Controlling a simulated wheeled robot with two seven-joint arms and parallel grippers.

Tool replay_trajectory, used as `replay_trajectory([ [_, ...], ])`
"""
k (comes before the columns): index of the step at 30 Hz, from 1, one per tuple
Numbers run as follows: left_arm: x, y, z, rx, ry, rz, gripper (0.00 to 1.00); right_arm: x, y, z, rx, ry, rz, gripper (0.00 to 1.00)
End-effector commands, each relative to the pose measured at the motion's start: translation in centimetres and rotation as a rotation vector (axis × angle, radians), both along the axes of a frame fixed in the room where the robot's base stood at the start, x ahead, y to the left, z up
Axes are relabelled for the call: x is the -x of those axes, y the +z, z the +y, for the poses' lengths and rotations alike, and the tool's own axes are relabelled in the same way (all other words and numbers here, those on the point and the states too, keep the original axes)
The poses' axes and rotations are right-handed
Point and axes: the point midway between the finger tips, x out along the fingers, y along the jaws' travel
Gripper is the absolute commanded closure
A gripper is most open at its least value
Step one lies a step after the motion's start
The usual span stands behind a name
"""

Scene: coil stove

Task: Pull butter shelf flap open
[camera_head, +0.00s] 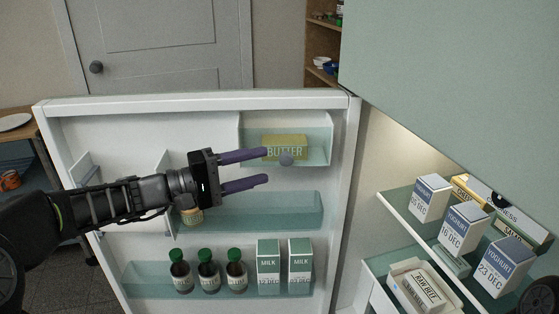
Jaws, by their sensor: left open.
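The butter shelf flap (318,152) is a translucent greenish panel near the top right of the open fridge door. A round grey knob (286,160) sits low on it. A yellow butter pack (285,143) shows behind the panel. The flap looks shut. My left gripper (265,166) is open and empty, with two purple fingers pointing right. Its fingertips lie just left of the knob in the picture, apart from it; the depth gap is hard to tell. The upper finger overlaps the flap's left part. My right gripper is not in view.
The fridge door (200,103) stands open, with bottles (208,272) and milk cartons (269,268) on its lower shelf. A middle door shelf (290,210) lies below the flap. Yoghurt cartons (465,228) and a raw beef pack (418,288) stand inside the fridge at right.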

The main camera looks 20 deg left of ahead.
Motion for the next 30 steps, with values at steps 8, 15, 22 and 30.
replay_trajectory([
  [8,-2.7,0.1,-3.3,0.002,-0.002,0.001,0.51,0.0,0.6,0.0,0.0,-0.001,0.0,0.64],
  [15,-3.7,0.0,-4.5,0.0,-0.001,0.0,0.51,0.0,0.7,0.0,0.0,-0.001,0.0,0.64],
  [22,-3.7,0.0,-4.4,0.0,0.0,0.0,0.53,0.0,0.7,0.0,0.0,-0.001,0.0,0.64],
  [30,-3.6,0.0,-4.4,0.001,0.0,0.001,0.75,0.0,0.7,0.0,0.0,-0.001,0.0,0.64],
])
